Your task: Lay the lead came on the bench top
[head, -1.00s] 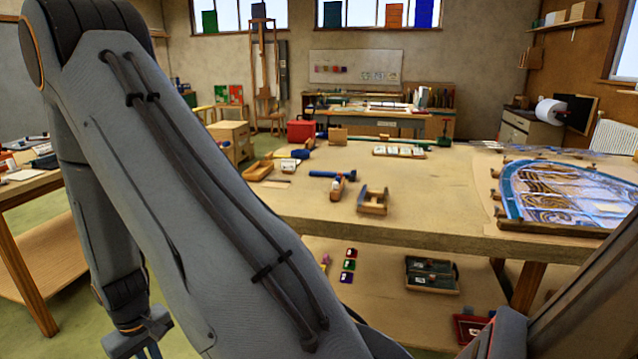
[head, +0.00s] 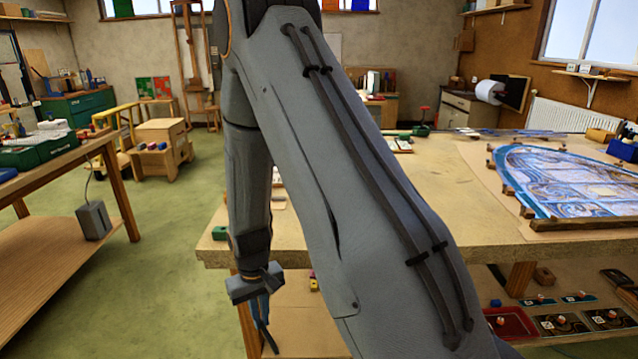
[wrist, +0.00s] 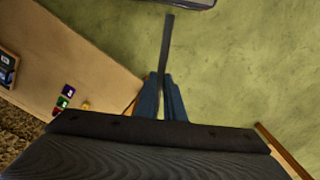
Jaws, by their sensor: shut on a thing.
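The lead came is a thin dark grey strip, and it shows in the wrist view (wrist: 168,42) sticking out from between the fingers. My gripper (wrist: 161,92) is shut on it. In the head view my gripper (head: 261,308) points down, and the lower end of the came (head: 268,340) shows just below the fingers. The bench top (head: 455,195) is a pale wooden surface to the right in the head view. In the picture, my gripper hangs lower than its front edge. My arm hides the middle of the bench top.
A leaded panel (head: 570,180) lies at the bench's right, edged with small blocks. A lower shelf holds small trays and a red tray (head: 511,323). Another wooden bench (head: 70,165) stands at left. Green floor (head: 160,260) lies open between them.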

